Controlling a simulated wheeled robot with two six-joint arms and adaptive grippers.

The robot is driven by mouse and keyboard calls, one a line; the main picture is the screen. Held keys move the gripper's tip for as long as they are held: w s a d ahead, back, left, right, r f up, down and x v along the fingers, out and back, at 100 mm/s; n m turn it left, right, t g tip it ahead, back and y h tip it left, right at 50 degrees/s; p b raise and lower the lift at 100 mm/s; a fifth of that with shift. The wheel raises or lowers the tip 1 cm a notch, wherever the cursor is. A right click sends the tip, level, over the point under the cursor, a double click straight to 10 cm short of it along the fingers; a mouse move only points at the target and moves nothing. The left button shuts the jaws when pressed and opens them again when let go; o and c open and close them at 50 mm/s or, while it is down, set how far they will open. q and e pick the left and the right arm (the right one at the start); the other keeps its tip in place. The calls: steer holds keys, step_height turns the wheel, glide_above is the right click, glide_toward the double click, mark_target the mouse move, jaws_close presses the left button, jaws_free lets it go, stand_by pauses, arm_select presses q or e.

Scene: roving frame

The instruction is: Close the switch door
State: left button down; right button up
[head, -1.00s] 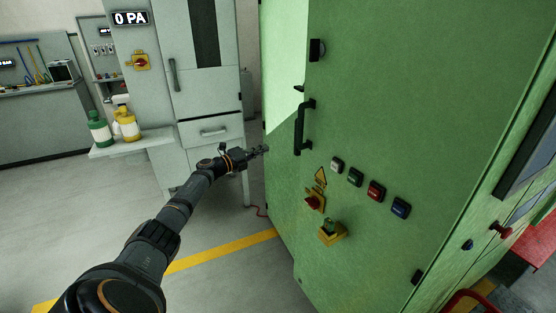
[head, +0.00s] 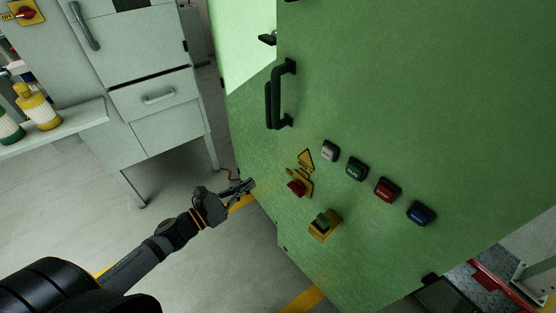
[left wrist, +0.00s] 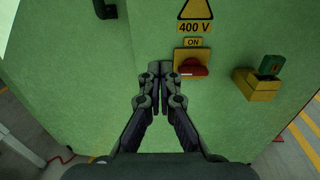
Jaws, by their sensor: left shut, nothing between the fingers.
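The large green switch cabinet door (head: 370,90) fills the right of the head view, with a black bar handle (head: 282,95) near its left edge. It also fills much of the left wrist view (left wrist: 240,120). I cannot tell how far the door stands from its frame. A red rotary switch (head: 297,187) on a yellow plate sits low on it. My left gripper (head: 248,185) is shut and empty, left of the red switch and below the handle. In the left wrist view its fingertips (left wrist: 165,68) point at the green surface; contact cannot be told. My right gripper is not in view.
White, green, red and blue buttons (head: 357,169) and a yellow box with a green knob (head: 323,223) sit on the door. A grey cabinet (head: 150,95) stands at left, beside a shelf with bottles (head: 38,106). Floor between is free.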

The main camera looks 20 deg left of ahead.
arm_select(q)
steer(key=w+b, duration=0.1)
steer(key=w, duration=0.1)
steer(key=p, duration=0.3)
glide_toward(288, 157)
steer(key=p+x, duration=0.2)
steer(key=x, duration=0.4)
steer(key=shift+w+d, duration=0.3)
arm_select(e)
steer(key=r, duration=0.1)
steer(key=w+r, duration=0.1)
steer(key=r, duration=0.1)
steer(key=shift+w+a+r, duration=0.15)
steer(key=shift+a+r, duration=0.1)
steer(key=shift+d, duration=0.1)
